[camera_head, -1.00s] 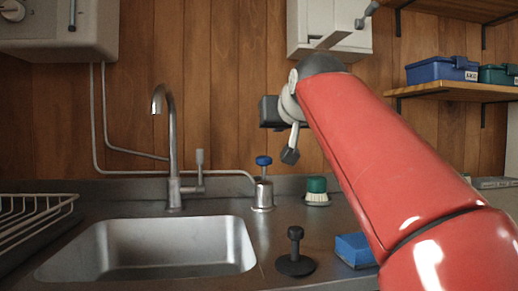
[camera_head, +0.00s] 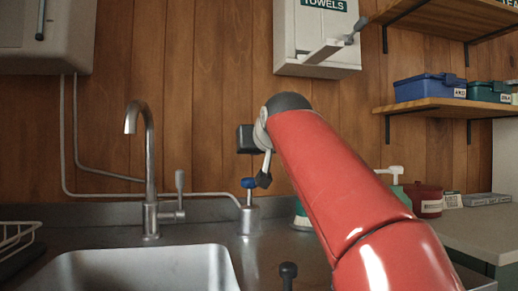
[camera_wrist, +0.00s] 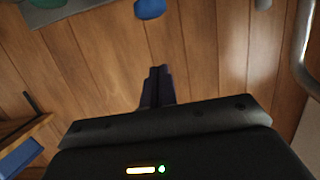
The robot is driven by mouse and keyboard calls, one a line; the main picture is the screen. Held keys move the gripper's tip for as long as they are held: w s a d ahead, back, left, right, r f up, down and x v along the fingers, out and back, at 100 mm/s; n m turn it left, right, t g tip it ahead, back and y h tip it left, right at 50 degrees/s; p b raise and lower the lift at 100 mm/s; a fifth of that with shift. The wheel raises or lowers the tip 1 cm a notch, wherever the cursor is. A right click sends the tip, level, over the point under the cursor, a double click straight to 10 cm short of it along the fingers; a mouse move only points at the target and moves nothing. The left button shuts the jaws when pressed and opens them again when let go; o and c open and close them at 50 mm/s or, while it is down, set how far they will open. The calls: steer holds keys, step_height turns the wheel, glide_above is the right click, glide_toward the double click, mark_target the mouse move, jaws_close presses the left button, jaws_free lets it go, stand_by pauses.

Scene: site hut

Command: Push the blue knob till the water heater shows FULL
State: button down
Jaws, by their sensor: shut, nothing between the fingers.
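The blue knob (camera_head: 249,183) stands on a thin stem above a metal cylinder (camera_head: 249,220) on the counter behind the sink. It also shows at the top edge of the wrist view (camera_wrist: 150,8). My gripper (camera_head: 264,180) is shut and empty, pointing down just right of the knob in the head view; I cannot tell whether they touch there. In the wrist view the closed fingers (camera_wrist: 157,73) are apart from the knob. A pale wall box (camera_head: 50,38) at upper left, probably the water heater, is cut off by the frame; no FULL reading is visible.
The tap (camera_head: 150,170) and sink (camera_head: 145,270) are left of the knob. A black-handled plunger-like object (camera_head: 288,270) stands in front. A green-topped brush (camera_head: 302,218) is partly behind my arm. A towel dispenser (camera_head: 318,40) and shelf (camera_head: 450,105) are above right.

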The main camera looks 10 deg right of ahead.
glide_above(252, 187)
steer(key=shift+f+p, duration=0.45)
steer(key=shift+f, duration=0.2)
steer(key=shift+s+f+b, duration=0.1)
steer(key=shift+f+b, duration=1.05)
steer(key=shift+f, duration=0.9)
step_height(252, 187, down, 4)
steer(key=b, duration=0.3)
steer(key=shift+f, duration=0.1)
